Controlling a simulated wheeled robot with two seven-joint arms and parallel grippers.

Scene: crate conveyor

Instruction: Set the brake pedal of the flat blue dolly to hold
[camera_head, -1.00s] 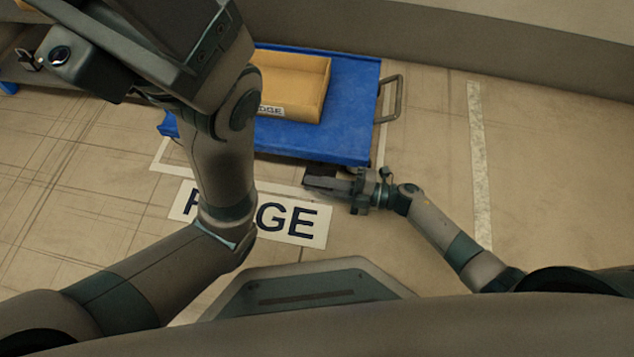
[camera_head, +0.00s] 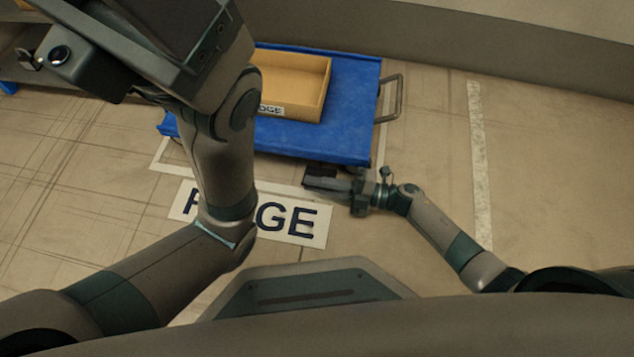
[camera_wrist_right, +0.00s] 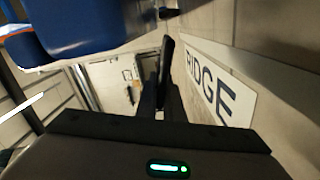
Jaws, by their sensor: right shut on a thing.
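The flat blue dolly (camera_head: 345,105) stands ahead of me, its long near edge towards me. It fills the upper left of the right wrist view (camera_wrist_right: 95,25). A small dark pedal (camera_head: 320,171) sticks out low beneath its near edge, toward the right end. My right gripper (camera_head: 325,184) is low at this pedal, just in front of the dolly. It is shut on a dark, narrow piece (camera_wrist_right: 166,60), which looks like the pedal. The fingers partly hide it, so its exact angle is unclear.
A tan open crate (camera_head: 320,105) sits on the dolly. A metal handle (camera_head: 398,98) stands at its right end. A floor sign reading partly "GE" (camera_head: 300,238) lies in front. A wall runs behind; open floor lies to the right, with a pale painted stripe (camera_head: 480,160).

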